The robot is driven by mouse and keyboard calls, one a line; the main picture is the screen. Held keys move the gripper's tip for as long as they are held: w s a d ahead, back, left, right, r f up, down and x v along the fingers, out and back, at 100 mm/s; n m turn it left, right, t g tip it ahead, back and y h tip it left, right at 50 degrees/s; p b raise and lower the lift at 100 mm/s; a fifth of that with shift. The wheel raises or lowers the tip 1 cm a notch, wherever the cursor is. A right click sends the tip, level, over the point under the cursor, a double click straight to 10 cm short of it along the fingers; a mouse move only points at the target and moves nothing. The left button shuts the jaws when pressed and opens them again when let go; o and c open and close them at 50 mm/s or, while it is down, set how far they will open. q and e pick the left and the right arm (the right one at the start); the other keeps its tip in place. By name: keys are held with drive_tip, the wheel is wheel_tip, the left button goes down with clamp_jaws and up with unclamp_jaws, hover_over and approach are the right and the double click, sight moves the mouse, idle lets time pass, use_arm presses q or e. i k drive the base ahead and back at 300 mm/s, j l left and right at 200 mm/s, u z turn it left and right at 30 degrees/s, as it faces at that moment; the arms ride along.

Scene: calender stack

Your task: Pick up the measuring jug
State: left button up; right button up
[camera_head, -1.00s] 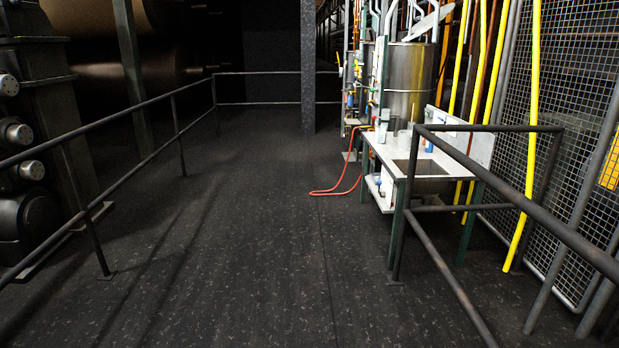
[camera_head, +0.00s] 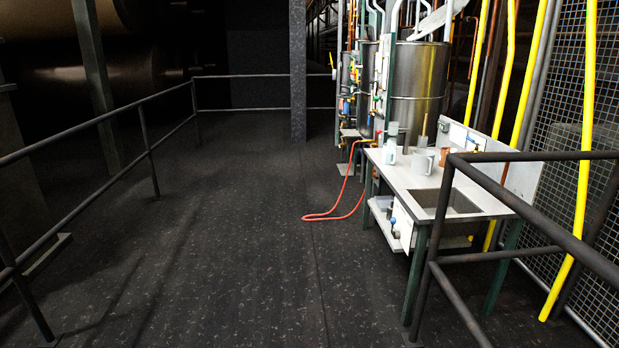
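A grey-white jug-like vessel (camera_head: 422,161), likely the measuring jug, stands on the sink bench (camera_head: 395,177) at the right of the head view, behind the sink basin. A paler container (camera_head: 389,153) stands just left of it. A small brown-orange cup (camera_head: 444,156) stands just right of it. They are too small to make out markings. Neither of my grippers is in view, and the bench is some way ahead of me.
A dark railing (camera_head: 560,232) stands between me and the bench's right side. Another railing (camera_head: 75,143) runs along the left. A red hose (camera_head: 335,214) lies on the floor by the bench. The dark floor (camera_head: 230,230) ahead is clear. Metal tanks (camera_head: 417,85) stand behind the bench.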

sight(389, 150)
drive_tip(key=i, duration=1.65)
drive_tip(key=i+z, duration=0.15)
drive_tip(key=i, duration=0.4)
drive_tip(key=i+j+z, duration=0.15)
drive_tip(key=i, duration=0.4)
drive_tip(key=i+z, duration=0.15)
drive_tip(key=i, duration=0.45)
drive_tip(key=j, duration=0.05)
